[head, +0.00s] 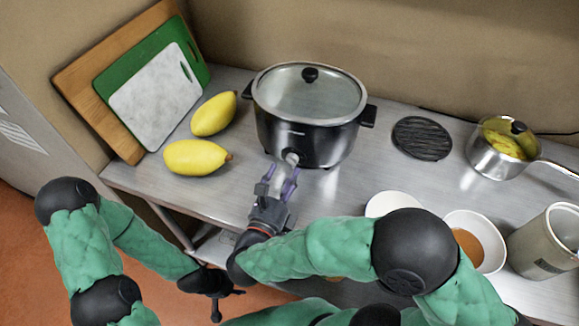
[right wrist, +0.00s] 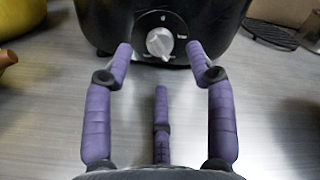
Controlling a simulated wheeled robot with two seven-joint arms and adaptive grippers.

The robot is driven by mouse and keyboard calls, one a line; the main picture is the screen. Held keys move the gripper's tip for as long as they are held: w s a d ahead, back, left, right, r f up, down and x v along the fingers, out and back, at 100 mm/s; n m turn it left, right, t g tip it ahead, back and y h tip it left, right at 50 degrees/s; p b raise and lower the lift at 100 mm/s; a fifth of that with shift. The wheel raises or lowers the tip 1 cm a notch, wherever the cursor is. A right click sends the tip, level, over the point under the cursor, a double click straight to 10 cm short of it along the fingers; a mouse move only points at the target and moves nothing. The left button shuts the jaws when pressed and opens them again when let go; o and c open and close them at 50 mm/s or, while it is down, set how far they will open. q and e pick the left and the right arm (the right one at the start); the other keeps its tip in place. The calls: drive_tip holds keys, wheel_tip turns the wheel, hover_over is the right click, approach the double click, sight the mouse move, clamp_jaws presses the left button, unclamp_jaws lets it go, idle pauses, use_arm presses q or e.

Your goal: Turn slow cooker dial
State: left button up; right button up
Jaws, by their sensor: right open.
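A black slow cooker (head: 308,138) with a glass lid stands on the metal counter (head: 330,205) against the wall. Its light grey dial (head: 291,158) is low on the front face. In the right wrist view the dial (right wrist: 159,43) is upper centre, with its pointer ridge close to upright. My right gripper (head: 275,181) is just in front of the dial, open and empty. In the right wrist view its purple fingers (right wrist: 160,56) lie to either side of the dial, apart from it. My left gripper (head: 214,290) hangs low beyond the counter's front edge; its finger state is unclear.
Two yellow fruits (head: 196,158) lie left of the cooker, near leaning cutting boards (head: 158,98). To the right are a black round trivet (head: 422,138), a saucepan (head: 493,158), bowls (head: 487,226) and a grey canister (head: 547,240).

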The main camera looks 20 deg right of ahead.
sight(290, 164)
drive_tip(key=shift+b+x, duration=0.45)
drive_tip(key=shift+x, duration=1.8)
drive_tip(key=shift+c, duration=0.2)
clamp_jaws()
